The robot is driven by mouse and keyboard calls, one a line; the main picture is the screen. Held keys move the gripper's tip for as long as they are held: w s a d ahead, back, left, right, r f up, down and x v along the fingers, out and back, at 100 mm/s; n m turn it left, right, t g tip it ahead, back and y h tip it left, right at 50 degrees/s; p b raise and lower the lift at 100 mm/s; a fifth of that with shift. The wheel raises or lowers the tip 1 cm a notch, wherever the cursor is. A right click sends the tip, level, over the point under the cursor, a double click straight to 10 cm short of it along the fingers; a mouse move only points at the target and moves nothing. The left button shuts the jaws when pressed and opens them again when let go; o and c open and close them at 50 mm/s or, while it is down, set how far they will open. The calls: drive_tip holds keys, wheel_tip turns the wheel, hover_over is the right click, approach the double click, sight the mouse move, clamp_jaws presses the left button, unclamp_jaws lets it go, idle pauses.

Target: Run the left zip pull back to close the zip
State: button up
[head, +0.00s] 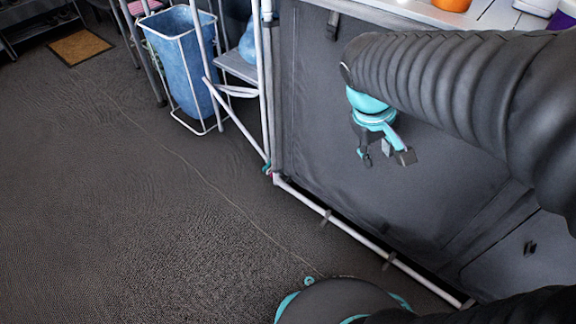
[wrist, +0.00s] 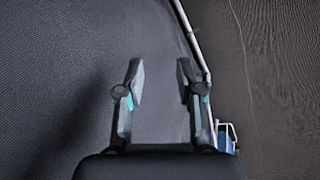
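My gripper (head: 385,157) hangs in front of a dark grey fabric panel (head: 320,110) in the head view. In the wrist view my gripper (wrist: 160,78) has its two fingers apart, with nothing between them but plain dark fabric (wrist: 160,110). I cannot make out the left zip pull in either view. A small dark tab (head: 531,248) sits on the lower right part of the fabric; I cannot tell whether it is a zip pull. My arm hides part of the panel on the right.
A white pole (head: 350,233) runs along the panel's bottom edge. A blue bin (head: 185,60) in a white frame stands at the left of the panel, beside a rack. A white counter (head: 410,10) is above. The grey floor (head: 110,200) on the left is clear.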

drive_tip(key=w+a+f+n+t+h, duration=0.1)
drive_tip(key=w+a+f+n+h, duration=0.25)
drive_tip(key=w+f, duration=0.3)
drive_tip(key=w+a+f+n+h+b, duration=0.1)
drive_tip(key=w+a+f+n+h, duration=0.1)
drive_tip(key=w+a+f+n, duration=0.45)
drive_tip(key=w+a+f+n+t+h, duration=0.1)
drive_tip(key=w+a+f+h, duration=0.15)
drive_tip(key=w+f, duration=0.45)
drive_tip(key=a+f+n+t+h, duration=0.2)
drive_tip(key=a+f+n+t, duration=0.4)
drive_tip(key=f, duration=0.7)
drive_tip(key=n+t+y+b, duration=0.1)
drive_tip(key=n+t+y, duration=0.1)
drive_tip(key=n+t, duration=0.35)
approach(286, 181)
drive_tip(key=shift+n+g, duration=0.55)
drive_tip(key=x, duration=1)
drive_tip(key=shift+w+d+r, duration=0.1)
drive_tip(key=shift+w+r, duration=0.25)
drive_tip(key=shift+r, duration=0.05)
clamp_jaws()
